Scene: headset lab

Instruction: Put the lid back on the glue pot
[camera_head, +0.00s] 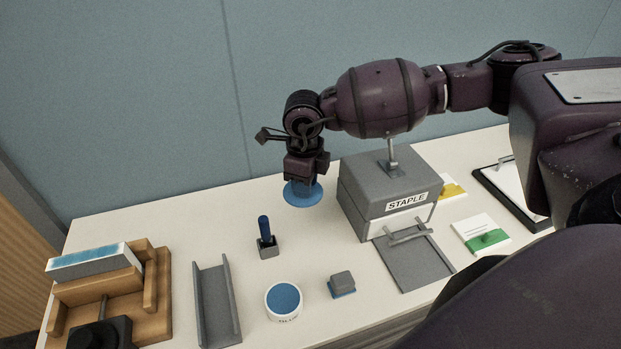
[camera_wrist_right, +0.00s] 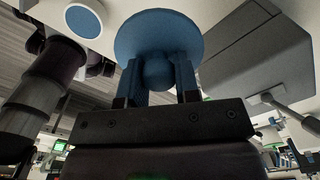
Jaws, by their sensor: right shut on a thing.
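My right gripper (camera_head: 305,180) is shut on the knob of the blue round lid (camera_head: 300,196), behind and left of the STAPLE box. In the right wrist view the lid (camera_wrist_right: 160,32) is a wide blue disc, its round knob between the fingers of the right gripper (camera_wrist_right: 158,75). The lid's height over the table is hard to tell. The glue pot (camera_head: 285,318) stands upright near the table's front, a white round pot with a blue top face and a partly readable label. It also shows in the right wrist view (camera_wrist_right: 101,9), apart from the lid.
The grey STAPLE box (camera_head: 365,205) stands right of the lid. A blue stick in a grey holder (camera_head: 268,252), a grey channel (camera_head: 215,300) and a small grey block (camera_head: 342,281) surround the pot. A wooden fixture (camera_head: 155,320) is at left. The table (camera_head: 190,235) has free room at back left.

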